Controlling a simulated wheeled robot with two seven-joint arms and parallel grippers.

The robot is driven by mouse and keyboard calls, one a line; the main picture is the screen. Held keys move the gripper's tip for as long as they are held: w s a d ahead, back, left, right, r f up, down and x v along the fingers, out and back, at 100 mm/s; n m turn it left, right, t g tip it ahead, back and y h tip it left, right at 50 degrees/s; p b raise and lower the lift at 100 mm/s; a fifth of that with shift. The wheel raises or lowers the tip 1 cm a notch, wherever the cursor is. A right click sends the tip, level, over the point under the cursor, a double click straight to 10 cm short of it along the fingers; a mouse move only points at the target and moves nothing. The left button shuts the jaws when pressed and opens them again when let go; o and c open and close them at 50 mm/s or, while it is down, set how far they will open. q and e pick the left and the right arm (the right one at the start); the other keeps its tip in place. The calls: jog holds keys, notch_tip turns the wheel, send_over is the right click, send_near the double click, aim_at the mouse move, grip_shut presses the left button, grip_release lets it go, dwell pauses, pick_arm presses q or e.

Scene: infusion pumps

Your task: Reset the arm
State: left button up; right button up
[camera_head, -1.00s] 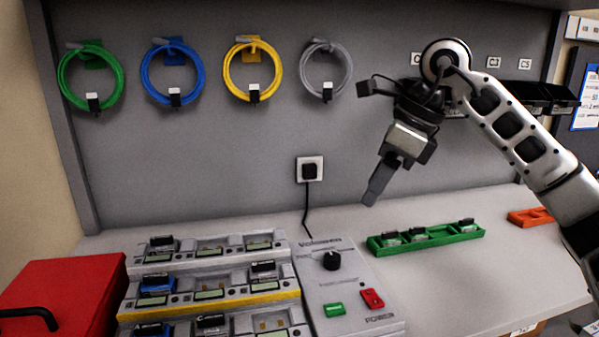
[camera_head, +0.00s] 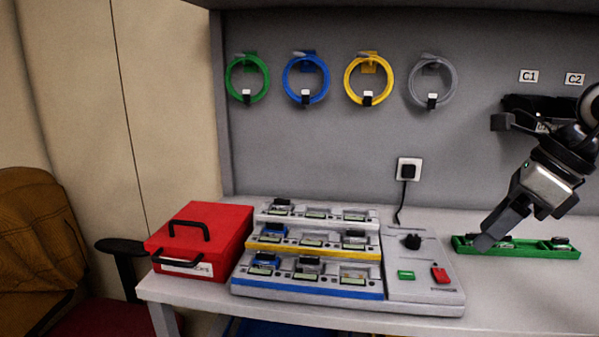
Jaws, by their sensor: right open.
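My right gripper (camera_head: 484,240) is at the right side of the view, pointing down and left. It looks empty, and its jaws are open, though the fingers overlap from this angle. My right arm leaves the picture at the right edge. My left gripper is not in view.
A stepped pump rack (camera_head: 310,290) and a control panel (camera_head: 424,286) stand mid-table. A red box (camera_head: 200,246) sits at the table's left end. Several coiled cables, one of them yellow (camera_head: 368,80), hang on the grey wall. An office chair (camera_head: 40,250) stands at left.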

jog(key=s+a+f+m+y, duration=0.1)
jog(key=a+f+m+y, duration=0.25)
jog(key=a+y, duration=0.6)
jog(key=s+a+f+m+y, duration=0.1)
jog(key=a+f+m+y, duration=0.4)
jog(key=a, duration=0.8)
jog(key=d+f+m+t+h, duration=0.3)
jog(key=f+m+t+h, duration=0.35)
jog(key=m, duration=0.65)
jog(key=d+f+m+t+h, duration=0.3)
jog(key=f+m+t+h, duration=0.35)
jog(key=m, duration=0.65)
jog(key=s+f+m+g+h, duration=0.1)
jog(key=s+f+m+g, duration=0.1)
jog(key=s+f+m, duration=0.2)
jog(key=s+f+m+g+h, duration=0.1)
jog(key=s+f+m+g, duration=0.2)
jog(key=s+f, duration=0.4)
notch_tip(320, 180, down, 5)
jog(key=shift+s+d+f+m+h, duration=0.2)
jog(key=shift+s+d+m+h, duration=0.15)
jog(key=shift+m, duration=0.3)
